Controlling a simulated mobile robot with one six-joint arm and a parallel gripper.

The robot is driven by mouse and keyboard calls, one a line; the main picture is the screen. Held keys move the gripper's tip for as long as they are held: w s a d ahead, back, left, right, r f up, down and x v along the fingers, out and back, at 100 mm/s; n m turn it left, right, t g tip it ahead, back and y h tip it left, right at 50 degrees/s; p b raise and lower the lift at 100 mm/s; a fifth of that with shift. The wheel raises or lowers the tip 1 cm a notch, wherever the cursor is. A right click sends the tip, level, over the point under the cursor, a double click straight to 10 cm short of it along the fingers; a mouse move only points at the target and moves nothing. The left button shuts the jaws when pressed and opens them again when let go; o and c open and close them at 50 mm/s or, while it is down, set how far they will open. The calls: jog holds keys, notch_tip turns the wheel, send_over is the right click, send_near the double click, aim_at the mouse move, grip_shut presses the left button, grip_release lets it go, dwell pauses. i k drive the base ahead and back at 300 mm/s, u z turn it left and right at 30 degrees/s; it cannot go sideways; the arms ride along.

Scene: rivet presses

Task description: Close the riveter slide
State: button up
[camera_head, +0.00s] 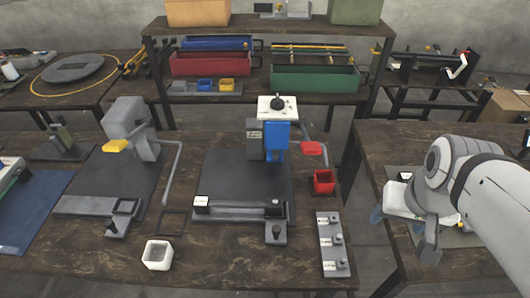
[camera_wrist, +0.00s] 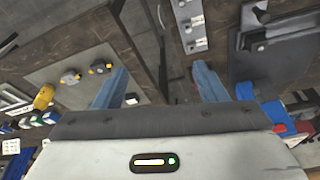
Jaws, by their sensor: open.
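Two rivet presses stand on the dark wooden bench. The centre press (camera_head: 274,140) has a blue head, a white top with a black knob and a red-tipped lever at its right. Its slide (camera_head: 238,208) is a grey bar with a white label at the front of its base, with a knobbed piece below. The left press (camera_head: 125,118) is grey with a yellow part, and its slide (camera_head: 85,206) lies at its front. I cannot tell clearly how far either slide is open. My gripper (camera_head: 402,226) is open and empty at the right, apart from both presses; its blue fingers (camera_wrist: 160,86) show in the wrist view.
A panel with several knobs (camera_head: 326,246), a red bin (camera_head: 323,181) and a white bin (camera_head: 158,254) stand on the bench. A gap separates it from the right table (camera_head: 375,160). A shelf with coloured trays (camera_head: 315,79) stands behind.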

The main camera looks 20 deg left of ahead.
aim_at(276, 230)
jog(key=u, duration=0.8)
jog(key=k, duration=0.45)
jog(key=z, duration=0.25)
